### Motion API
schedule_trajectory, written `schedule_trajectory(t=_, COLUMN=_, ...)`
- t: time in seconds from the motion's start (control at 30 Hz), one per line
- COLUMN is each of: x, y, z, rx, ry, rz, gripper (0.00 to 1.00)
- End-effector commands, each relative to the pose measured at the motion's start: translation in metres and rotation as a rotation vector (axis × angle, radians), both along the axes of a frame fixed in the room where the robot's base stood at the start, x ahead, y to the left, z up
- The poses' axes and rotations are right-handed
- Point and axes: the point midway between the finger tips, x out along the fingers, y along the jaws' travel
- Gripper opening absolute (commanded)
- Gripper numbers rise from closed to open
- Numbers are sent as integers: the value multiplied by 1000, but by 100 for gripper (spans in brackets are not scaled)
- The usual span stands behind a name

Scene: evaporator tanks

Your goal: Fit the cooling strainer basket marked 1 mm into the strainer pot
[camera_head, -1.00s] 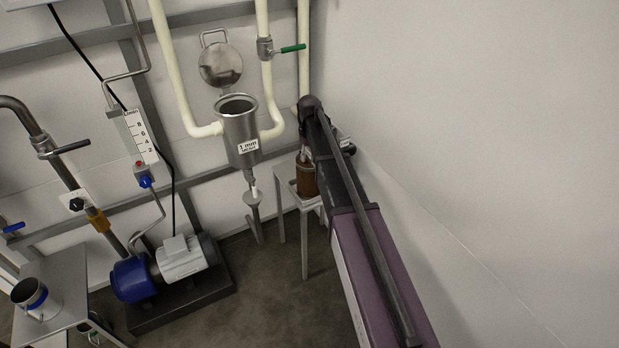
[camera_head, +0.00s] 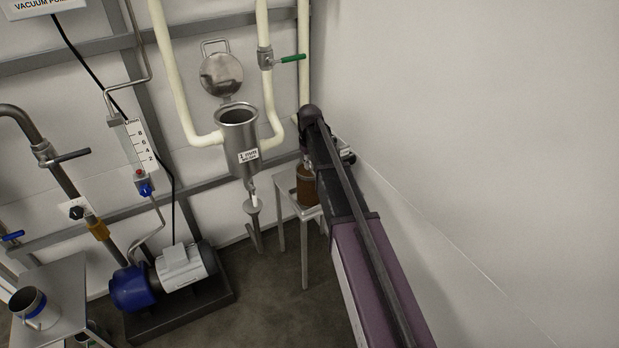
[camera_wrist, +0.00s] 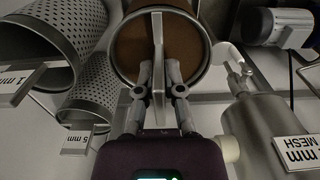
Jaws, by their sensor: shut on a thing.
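My gripper (camera_wrist: 157,78) is shut on the upright bar handle (camera_wrist: 158,45) of a round metal-rimmed vessel (camera_wrist: 204,60), brown inside, apparently a fouled basket. In the head view the brown vessel (camera_head: 307,186) is at the small stand's top, partly behind my arm; whether it bears on it I cannot tell. The perforated basket marked 1 mm (camera_wrist: 50,42) is at the left of the wrist view, beside one marked 5 mm (camera_wrist: 94,88). The strainer pot (camera_head: 238,138), labelled 1 mm mesh, is open with its lid (camera_head: 221,74) raised. Its inside is dark. It also shows at right in the wrist view (camera_wrist: 260,135).
The small stand (camera_head: 284,181) is right of the pot, near the bare wall. Cream pipes (camera_head: 180,70) and a green-handled valve (camera_head: 290,59) flank the pot. A pump (camera_head: 180,268) stands on the floor at left. A steel table (camera_head: 62,285) is at lower left.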

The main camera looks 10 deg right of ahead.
Motion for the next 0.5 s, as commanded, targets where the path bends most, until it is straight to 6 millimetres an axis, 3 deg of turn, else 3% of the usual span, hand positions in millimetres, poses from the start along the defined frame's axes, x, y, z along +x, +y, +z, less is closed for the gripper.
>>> schedule_trajectory(t=0.5, x=0, y=0, z=19, rx=0, ry=0, rz=0, gripper=0)
